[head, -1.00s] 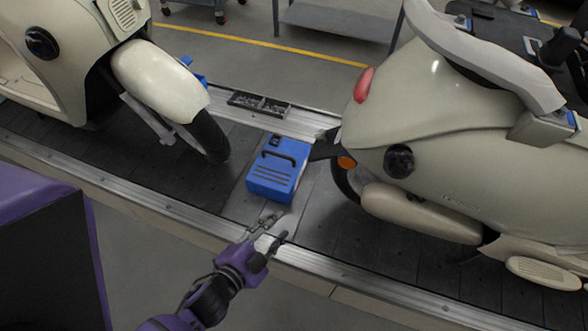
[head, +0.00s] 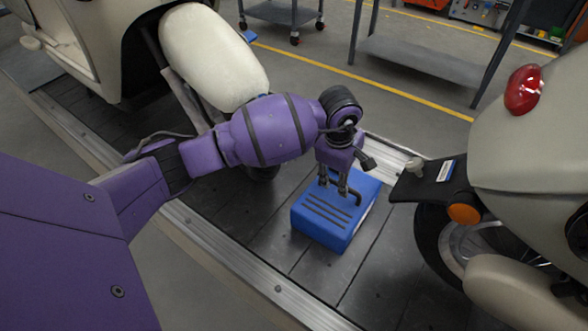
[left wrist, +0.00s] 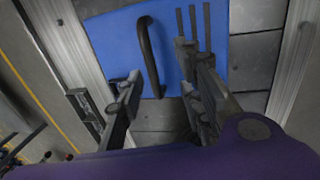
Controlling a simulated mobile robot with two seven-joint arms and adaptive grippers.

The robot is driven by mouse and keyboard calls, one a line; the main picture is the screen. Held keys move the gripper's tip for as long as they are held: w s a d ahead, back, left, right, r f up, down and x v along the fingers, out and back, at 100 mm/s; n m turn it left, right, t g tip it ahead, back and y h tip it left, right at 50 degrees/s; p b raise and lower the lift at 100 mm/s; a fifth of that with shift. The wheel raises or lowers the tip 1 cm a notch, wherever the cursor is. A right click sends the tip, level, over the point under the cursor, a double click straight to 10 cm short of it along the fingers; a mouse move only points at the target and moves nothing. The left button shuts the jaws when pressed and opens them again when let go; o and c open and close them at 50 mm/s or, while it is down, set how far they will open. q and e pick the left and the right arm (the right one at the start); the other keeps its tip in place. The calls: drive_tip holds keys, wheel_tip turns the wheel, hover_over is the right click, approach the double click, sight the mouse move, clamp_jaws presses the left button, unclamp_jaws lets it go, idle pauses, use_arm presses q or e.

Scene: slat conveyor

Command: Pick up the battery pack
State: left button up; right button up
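The battery pack (head: 325,215) is a blue box with dark slots and a black handle (head: 355,194) on top. It sits on the dark slat conveyor between two scooters. My left gripper (head: 333,188) is above the pack, pointing down at the handle. In the left wrist view, the blue pack (left wrist: 110,35) fills the upper middle, and its black handle (left wrist: 149,58) lies between the spread fingers of my left gripper (left wrist: 157,65). The fingers are apart and not closed on the handle. My right gripper is not in view.
One cream scooter's front fender (head: 213,58) stands behind my left arm. The other scooter's rear (head: 530,150), with a black plate bracket (head: 428,183), is close on the right. The conveyor's metal rail (head: 235,258) runs in front. Grey carts (head: 430,55) stand behind.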

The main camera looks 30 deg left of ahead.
sight(338, 198)
use_arm(q)
drive_tip(key=shift+w+a+f+y, duration=0.3)
drive_tip(key=shift+w+a, duration=0.15)
drive_tip(key=shift+w, duration=0.2)
drive_tip(key=f, duration=0.2)
drive_tip(key=w+f+b, duration=0.1)
drive_tip(key=f+b, duration=0.1)
drive_tip(key=f, duration=0.1)
drive_tip(key=shift+w+d+f, duration=0.25)
drive_tip(key=shift+f, duration=0.3)
drive_tip(key=shift+w, duration=0.1)
drive_tip(key=shift+f, duration=0.2)
clamp_jaws()
